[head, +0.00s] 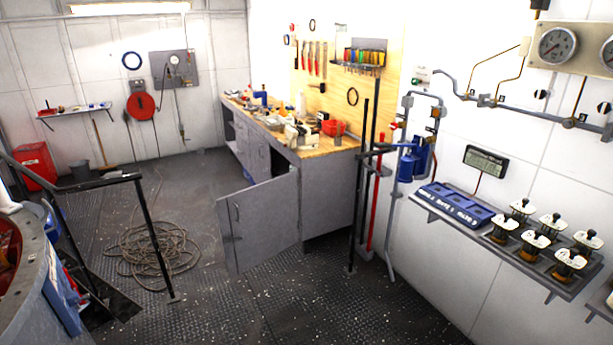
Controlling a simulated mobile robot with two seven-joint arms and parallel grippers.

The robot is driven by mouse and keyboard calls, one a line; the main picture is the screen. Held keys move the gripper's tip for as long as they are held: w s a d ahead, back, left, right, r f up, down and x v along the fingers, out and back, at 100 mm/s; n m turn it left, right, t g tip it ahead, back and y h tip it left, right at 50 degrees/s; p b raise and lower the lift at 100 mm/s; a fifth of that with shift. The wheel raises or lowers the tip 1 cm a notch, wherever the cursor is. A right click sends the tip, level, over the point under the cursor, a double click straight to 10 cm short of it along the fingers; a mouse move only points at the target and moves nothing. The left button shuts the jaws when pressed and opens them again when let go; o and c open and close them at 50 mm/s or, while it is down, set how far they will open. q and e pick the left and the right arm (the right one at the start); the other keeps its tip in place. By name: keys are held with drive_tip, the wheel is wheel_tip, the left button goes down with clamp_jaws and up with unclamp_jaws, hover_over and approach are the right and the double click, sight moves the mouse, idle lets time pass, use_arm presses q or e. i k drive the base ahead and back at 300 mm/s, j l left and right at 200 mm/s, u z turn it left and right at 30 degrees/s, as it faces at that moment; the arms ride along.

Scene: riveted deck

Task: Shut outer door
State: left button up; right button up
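A grey metal cabinet door (262,225) stands open at the near end of the workbench (332,205) in the head view. Further along the bench front are other grey fronts (256,150); whether these are all shut I cannot tell. Neither of my grippers is in view.
A coiled hose or rope (155,250) lies on the deck left of the door. A black railing (152,240) stands nearer, beside a floor opening (112,305). Upright dark posts (360,200) stand right of the bench. Dark textured deck (290,310) before the door is clear.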

sight(266, 213)
drive_tip(key=i+u, duration=0.3)
drive_tip(key=i, duration=0.15)
drive_tip(key=i+l+u, duration=0.1)
drive_tip(key=i+u, duration=0.15)
drive_tip(key=i, duration=0.2)
drive_tip(key=i+l+u, duration=0.1)
drive_tip(key=i, duration=0.3)
drive_tip(key=i+l+u, duration=0.1)
drive_tip(key=i, duration=0.35)
